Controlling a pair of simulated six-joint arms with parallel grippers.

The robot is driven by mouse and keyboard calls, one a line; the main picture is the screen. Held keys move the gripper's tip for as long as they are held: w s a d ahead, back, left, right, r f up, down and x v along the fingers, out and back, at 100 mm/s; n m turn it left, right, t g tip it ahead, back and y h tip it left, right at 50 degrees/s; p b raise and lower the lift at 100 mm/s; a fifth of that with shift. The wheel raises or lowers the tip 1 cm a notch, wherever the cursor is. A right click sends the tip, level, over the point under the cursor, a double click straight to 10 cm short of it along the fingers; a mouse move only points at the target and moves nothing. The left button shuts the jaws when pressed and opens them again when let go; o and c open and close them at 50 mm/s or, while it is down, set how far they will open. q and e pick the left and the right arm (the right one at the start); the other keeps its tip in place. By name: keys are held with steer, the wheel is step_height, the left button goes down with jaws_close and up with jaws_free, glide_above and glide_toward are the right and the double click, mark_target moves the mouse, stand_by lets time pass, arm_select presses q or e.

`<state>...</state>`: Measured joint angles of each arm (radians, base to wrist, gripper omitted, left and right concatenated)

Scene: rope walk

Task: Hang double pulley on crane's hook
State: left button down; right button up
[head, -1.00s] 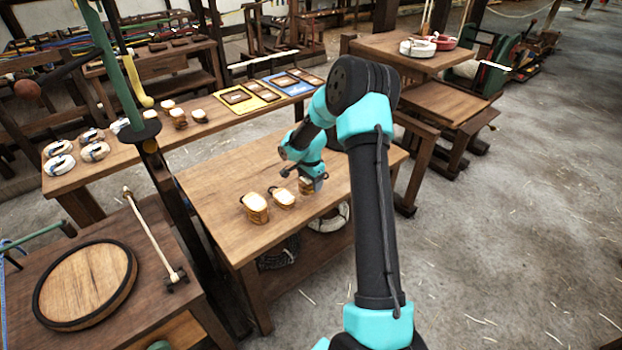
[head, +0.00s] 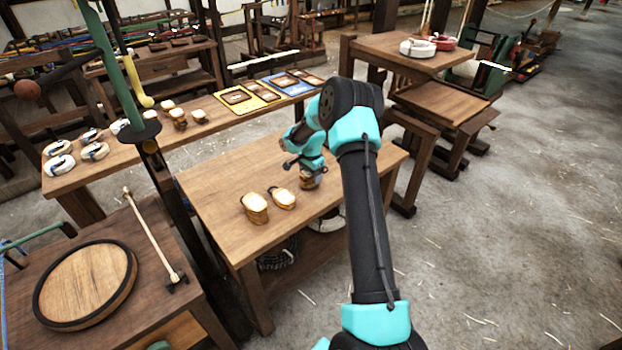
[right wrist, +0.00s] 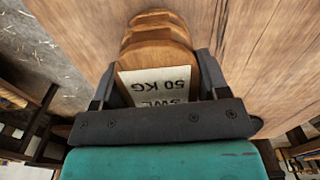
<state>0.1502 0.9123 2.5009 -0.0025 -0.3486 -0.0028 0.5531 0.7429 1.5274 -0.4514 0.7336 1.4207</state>
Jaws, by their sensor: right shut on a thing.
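My right gripper (head: 309,172) is over the middle table, shut on a wooden pulley block (head: 308,183). In the right wrist view the block (right wrist: 160,82) sits between the two fingers. It has several wooden cheek layers and a white label reading "SWL 50 KG". It is at or just above the tabletop; I cannot tell whether it touches. The crane (head: 119,70) is a green post and arm at the left, with a yellow hook (head: 134,80) hanging far to the left of my right gripper. My left gripper is not in view.
Two more wooden blocks (head: 256,207) (head: 283,198) stand on the middle table (head: 225,178), left of my gripper. A round wooden disc (head: 85,285) and a mallet-like tool (head: 150,235) lie on the left front table. The table's right part is clear.

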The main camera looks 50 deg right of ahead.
steer(key=shift+f, duration=0.8)
steer(key=shift+f, duration=0.1)
steer(key=o, duration=1.2)
steer(key=shift+f, duration=0.1)
steer(key=shift+c, duration=0.2)
step_height(320, 180, up, 12)
steer(key=shift+r, duration=0.2)
